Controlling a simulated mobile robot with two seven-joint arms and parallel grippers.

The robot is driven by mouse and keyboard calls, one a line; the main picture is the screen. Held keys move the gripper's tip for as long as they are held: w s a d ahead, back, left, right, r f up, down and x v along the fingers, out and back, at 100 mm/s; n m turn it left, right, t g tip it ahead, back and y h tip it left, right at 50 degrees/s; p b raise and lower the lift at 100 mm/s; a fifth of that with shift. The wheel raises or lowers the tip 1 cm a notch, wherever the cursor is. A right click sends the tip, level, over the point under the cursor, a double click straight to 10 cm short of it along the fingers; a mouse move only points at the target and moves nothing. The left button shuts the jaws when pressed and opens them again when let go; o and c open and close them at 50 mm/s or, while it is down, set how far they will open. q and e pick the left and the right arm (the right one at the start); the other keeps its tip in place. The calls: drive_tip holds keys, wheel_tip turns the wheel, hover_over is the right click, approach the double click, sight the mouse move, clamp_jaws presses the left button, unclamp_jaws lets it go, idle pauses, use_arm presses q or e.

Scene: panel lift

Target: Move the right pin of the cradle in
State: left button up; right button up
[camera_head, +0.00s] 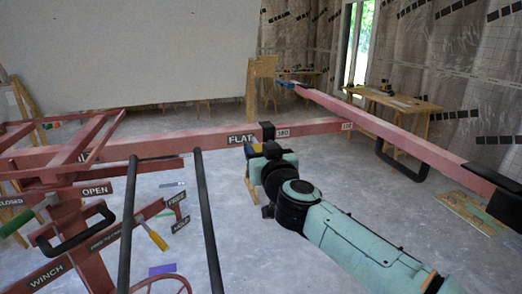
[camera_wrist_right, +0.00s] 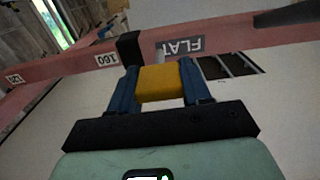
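The cradle's long red crossbar (camera_head: 205,139) runs across the head view, with a FLAT label and number labels. A black collar (camera_head: 267,131) sits on it beside a number label; it also shows in the right wrist view (camera_wrist_right: 128,48). My right gripper (camera_head: 257,149) is just in front of the bar, by the collar. In the wrist view its blue fingers (camera_wrist_right: 160,88) are on both sides of a yellow block (camera_wrist_right: 158,80) and appear to touch it. The block looks like the pin's grip; the pin's shaft is hard to make out. My left gripper is out of view.
A red arm (camera_head: 400,125) with a black handle (camera_head: 402,160) extends at right. The lift's frame, with OPEN and WINCH labels (camera_head: 50,272), stands at left with two dark upright bars (camera_head: 207,220). A large pale panel (camera_head: 130,50) and wooden tables (camera_head: 395,103) are behind.

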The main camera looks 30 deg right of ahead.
sight(257, 145)
clamp_jaws()
drive_tip(key=p+x, duration=0.2)
drive_tip(key=x, duration=0.1)
drive_tip(key=shift+w+r, duration=0.15)
drive_tip(key=shift+w, duration=0.1)
drive_tip(key=shift+d, duration=0.15)
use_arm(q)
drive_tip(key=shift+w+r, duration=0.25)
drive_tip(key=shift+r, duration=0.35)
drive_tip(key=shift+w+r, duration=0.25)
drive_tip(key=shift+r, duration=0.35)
use_arm(e)
drive_tip(key=shift+s, duration=0.1)
drive_tip(key=o, duration=0.7)
unclamp_jaws()
drive_tip(key=shift+o, duration=0.2)
